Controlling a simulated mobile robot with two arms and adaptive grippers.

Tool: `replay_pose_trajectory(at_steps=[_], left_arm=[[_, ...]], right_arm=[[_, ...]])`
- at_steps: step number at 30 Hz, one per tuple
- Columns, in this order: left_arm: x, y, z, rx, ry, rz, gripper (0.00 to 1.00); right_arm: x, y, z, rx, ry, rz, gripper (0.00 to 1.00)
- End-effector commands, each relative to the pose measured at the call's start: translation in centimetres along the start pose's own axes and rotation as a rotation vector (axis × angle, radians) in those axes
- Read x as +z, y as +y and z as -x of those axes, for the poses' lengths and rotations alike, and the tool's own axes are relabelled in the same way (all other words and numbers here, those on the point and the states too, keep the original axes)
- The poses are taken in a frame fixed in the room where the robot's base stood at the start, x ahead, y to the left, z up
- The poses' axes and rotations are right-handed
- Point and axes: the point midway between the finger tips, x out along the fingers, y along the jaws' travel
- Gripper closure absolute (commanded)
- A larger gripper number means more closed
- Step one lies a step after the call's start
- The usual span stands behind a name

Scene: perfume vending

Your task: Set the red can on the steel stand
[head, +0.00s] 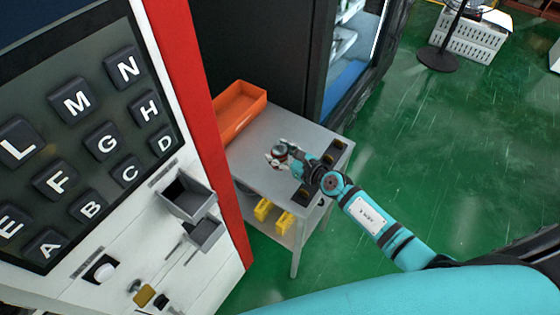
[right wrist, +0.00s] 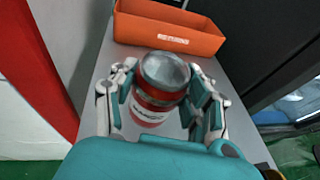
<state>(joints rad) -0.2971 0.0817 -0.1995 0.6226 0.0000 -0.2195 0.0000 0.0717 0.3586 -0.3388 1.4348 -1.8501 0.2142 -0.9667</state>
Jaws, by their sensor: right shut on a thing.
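The red can (right wrist: 152,98), with a silver lid and a white label band, is between the fingers of my right gripper (right wrist: 160,100). The can also shows small in the head view (head: 280,151), partly covered by the fingers. My right gripper (head: 278,157) is shut on it from both sides. The can looks upright over the top of the grey steel stand (head: 268,178). I cannot tell whether its base touches the stand top. The stand top also shows in the right wrist view (right wrist: 92,82). My left gripper is not in view.
An orange bin (head: 238,110) sits at the stand's far end. Dark blocks with round yellowish tops (head: 336,145) stand near its right edge. Yellow items (head: 272,214) lie on the lower shelf. The red-edged lettered vending machine (head: 200,120) is close on the left. Green floor is open to the right.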

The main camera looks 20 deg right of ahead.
Motion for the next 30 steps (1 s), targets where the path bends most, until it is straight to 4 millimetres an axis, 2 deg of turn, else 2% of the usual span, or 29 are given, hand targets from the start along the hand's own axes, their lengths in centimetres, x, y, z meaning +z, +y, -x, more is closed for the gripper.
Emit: replay_pose_trajectory(at_steps=[3, 6, 20, 21, 25, 30], left_arm=[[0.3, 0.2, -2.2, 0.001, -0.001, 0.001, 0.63], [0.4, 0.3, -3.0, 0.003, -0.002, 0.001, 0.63], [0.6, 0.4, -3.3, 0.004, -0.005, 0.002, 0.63], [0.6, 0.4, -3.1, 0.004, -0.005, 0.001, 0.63], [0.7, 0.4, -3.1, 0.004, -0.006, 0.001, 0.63], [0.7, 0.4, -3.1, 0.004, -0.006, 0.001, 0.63]], right_arm=[[-2.3, -0.2, -0.9, -0.001, 0.000, -0.001, 0.90], [-3.2, -0.2, -1.2, -0.001, -0.002, 0.000, 0.90], [-3.7, -0.2, -1.3, -0.001, -0.003, 0.001, 0.90], [-3.5, -0.2, -1.2, -0.001, -0.002, 0.001, 0.47], [-3.5, -0.2, -1.2, -0.001, -0.001, 0.001, 0.30], [-3.5, -0.2, -1.2, -0.001, -0.001, 0.001, 0.29]])
